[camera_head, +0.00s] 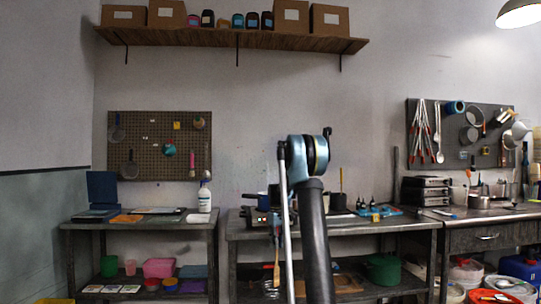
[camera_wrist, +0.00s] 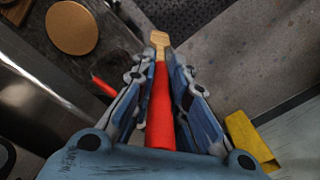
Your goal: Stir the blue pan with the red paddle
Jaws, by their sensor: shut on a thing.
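In the wrist view my gripper (camera_wrist: 160,65) is shut on a red handle (camera_wrist: 160,110), which lies lengthwise between the fingers. A flat wooden end (camera_wrist: 160,40) sticks out past the fingertips, so this looks like the red paddle. In the head view my raised arm hides the gripper. A small blue vessel (camera_head: 262,196), partly hidden behind the arm on the middle bench, may be the blue pan; I cannot tell for certain. No blue pan is clear in the wrist view.
The middle bench (camera_head: 375,224) holds small bottles and a device with a red display (camera_head: 261,218). In the wrist view a round tan disc (camera_wrist: 72,27), another red piece (camera_wrist: 103,86) and a yellow piece (camera_wrist: 250,138) lie around the gripper.

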